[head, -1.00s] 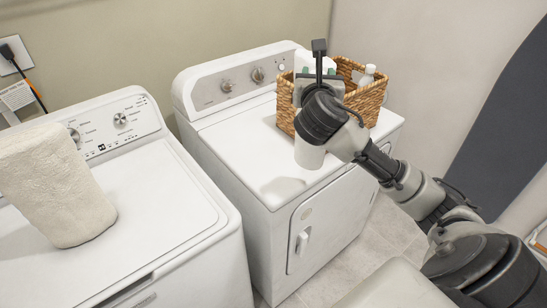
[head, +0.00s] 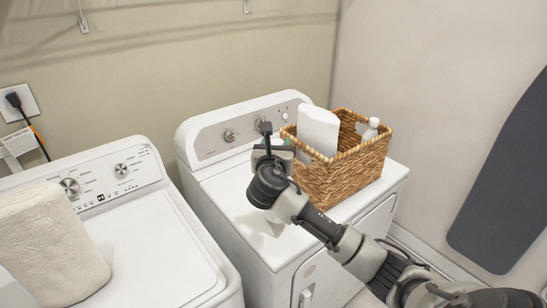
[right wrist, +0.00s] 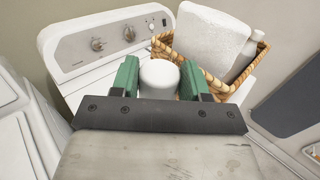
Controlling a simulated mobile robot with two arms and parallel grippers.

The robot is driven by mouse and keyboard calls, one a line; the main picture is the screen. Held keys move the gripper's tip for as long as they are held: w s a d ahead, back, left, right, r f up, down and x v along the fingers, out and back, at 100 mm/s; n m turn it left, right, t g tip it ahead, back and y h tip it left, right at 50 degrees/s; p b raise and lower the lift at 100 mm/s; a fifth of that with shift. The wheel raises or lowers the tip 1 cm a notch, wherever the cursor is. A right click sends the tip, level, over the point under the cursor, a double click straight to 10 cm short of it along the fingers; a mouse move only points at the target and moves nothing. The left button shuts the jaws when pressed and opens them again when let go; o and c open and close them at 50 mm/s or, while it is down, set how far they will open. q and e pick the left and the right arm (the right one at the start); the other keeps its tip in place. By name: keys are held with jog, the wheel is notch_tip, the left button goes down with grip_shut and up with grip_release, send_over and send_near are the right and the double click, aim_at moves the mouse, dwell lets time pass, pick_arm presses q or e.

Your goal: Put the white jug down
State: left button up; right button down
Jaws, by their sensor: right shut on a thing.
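The white jug (right wrist: 159,76) shows its round white top between the green fingers of my right gripper (right wrist: 160,80) in the right wrist view. The right gripper is shut on it. In the head view my right gripper (head: 276,148) is over the dryer top (head: 225,190), left of the wicker basket. Gripper and wrist hide most of the jug there. I cannot tell whether its base touches the dryer. My left gripper is not in view.
The wicker basket (head: 345,175) on the dryer holds a white rolled towel (head: 318,130) and a white bottle (head: 371,128). A washer (head: 150,250) with a cream towel (head: 50,245) stands at left. The dryer's left top is clear.

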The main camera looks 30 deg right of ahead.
jog(key=shift+w+a+f, duration=0.1)
jog(key=shift+w+a, duration=0.15)
jog(key=shift+a, duration=0.05)
jog(key=shift+d+f+p, duration=0.15)
jog(key=shift+f+p, duration=0.3)
jog(key=shift+f, duration=1.5)
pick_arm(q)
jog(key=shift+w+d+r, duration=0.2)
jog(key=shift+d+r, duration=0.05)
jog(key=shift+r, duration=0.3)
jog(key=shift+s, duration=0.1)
pick_arm(e)
jog(key=c, duration=0.6)
grip_release()
jog(key=shift+s+f, duration=0.1)
jog(key=shift+f, duration=0.05)
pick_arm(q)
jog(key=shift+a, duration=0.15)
pick_arm(e)
jog(key=shift+o, duration=0.3)
pick_arm(q)
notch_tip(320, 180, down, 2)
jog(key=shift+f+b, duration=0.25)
jog(key=shift+b, duration=1)
pick_arm(e)
jog(key=v, duration=1.2)
